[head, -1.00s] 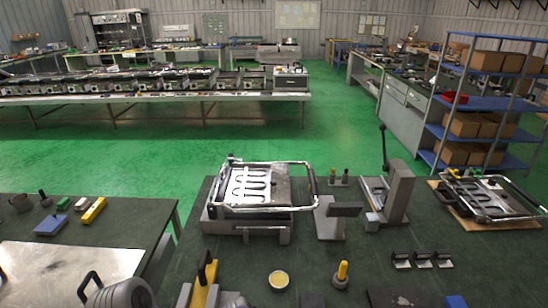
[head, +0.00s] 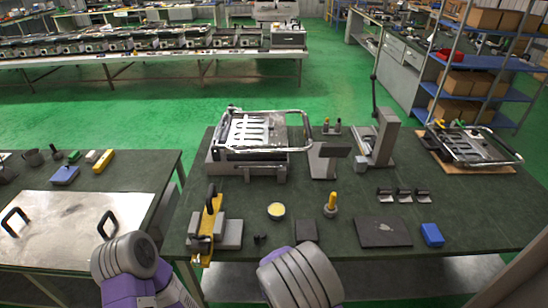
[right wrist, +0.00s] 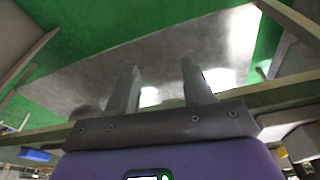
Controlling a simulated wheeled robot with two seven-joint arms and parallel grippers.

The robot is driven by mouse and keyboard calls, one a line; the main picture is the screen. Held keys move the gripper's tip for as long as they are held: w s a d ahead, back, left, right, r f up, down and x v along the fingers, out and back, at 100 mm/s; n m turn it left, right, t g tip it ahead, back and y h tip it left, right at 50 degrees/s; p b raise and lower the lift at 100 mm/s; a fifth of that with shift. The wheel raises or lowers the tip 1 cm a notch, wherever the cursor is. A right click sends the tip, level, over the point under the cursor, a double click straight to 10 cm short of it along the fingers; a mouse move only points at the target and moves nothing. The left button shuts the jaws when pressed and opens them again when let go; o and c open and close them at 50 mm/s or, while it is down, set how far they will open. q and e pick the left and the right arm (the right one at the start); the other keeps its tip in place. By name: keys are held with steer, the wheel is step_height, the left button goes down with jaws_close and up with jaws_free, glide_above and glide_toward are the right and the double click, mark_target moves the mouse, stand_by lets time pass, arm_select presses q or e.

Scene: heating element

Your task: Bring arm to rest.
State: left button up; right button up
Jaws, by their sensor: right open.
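My right gripper (right wrist: 161,68) shows in the right wrist view with its two fingers apart and nothing between them. A pale grey surface and green floor lie beyond the fingers, and a table edge runs close behind them. In the head view, grey and purple links of both my arms show at the bottom edge, in front of the dark green worktable (head: 340,205). Both hands are out of the head view, so my left gripper is not seen.
A fixture with a heating element (head: 258,137) stands at the table's back. A grey press (head: 384,140) is to its right. A yellow-handled tool (head: 209,225), yellow tin (head: 276,211) and blue block (head: 432,234) lie near the front. A metal sheet (head: 75,225) lies on the left table.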

steer(key=s+d+f+g+y, duration=0.1)
steer(key=s+d+f+y, duration=0.1)
steer(key=s, duration=0.5)
steer(key=s+d+f+y, duration=0.2)
steer(key=s+d+f, duration=0.3)
steer(key=s+f, duration=0.1)
steer(key=shift+s+d+f+m+g+y, duration=0.3)
steer(key=shift+s+f+m+g+y, duration=0.1)
steer(key=shift+f, duration=0.4)
steer(key=shift+w, duration=0.1)
stand_by(0.7)
